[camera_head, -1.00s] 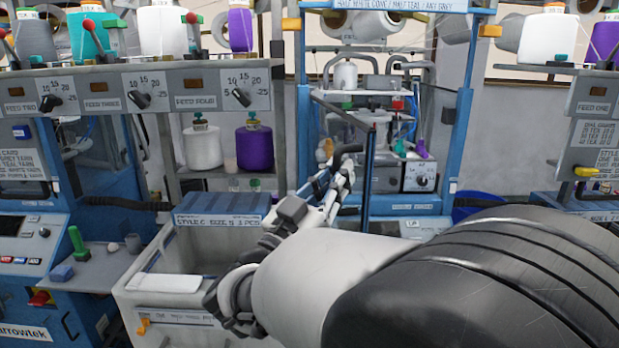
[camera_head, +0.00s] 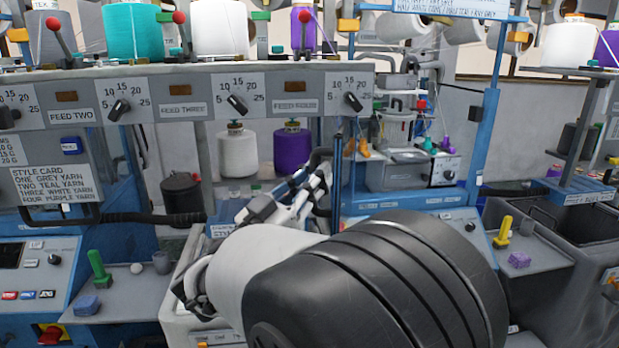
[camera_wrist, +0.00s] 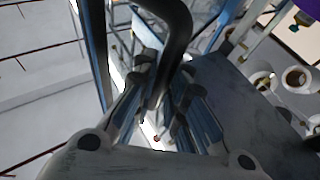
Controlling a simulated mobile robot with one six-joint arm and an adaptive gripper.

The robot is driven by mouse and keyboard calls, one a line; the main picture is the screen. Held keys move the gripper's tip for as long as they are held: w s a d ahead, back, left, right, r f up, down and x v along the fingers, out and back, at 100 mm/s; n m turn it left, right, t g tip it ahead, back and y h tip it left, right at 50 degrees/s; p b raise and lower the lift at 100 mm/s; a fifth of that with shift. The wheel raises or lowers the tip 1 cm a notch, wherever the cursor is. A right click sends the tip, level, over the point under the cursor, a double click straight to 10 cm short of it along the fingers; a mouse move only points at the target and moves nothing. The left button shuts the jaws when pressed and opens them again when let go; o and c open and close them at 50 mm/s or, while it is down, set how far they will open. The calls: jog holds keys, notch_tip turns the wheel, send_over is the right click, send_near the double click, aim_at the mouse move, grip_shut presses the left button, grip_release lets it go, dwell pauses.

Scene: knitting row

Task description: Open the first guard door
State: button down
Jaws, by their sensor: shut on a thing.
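The first guard door (camera_head: 336,188) shows nearly edge-on at the left side of the middle machine's blue frame in the head view. It stands swung out and the machine's front is uncovered. Its dark curved handle (camera_wrist: 178,30) runs between my fingers in the wrist view. My gripper (camera_wrist: 160,82) is shut on this handle. In the head view my gripper (camera_head: 316,178) is at the door's edge, partly hidden by my own arm.
Inside the machine are a grey box with a dial (camera_head: 415,172) and coloured pieces. A feed rack (camera_head: 190,95) with yarn cones stands left. A grey bin (camera_head: 570,250) is at right. My arm covers the lower middle.

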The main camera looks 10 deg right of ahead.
jog(key=shift+w+a+r, duration=0.1)
jog(key=shift+w+a, duration=0.05)
jog(key=shift+a, duration=0.2)
jog(key=c, duration=1.9)
grip_release()
jog(key=v, duration=1.2)
jog(key=shift+w+g, duration=0.1)
jog(key=shift+g, duration=0.2)
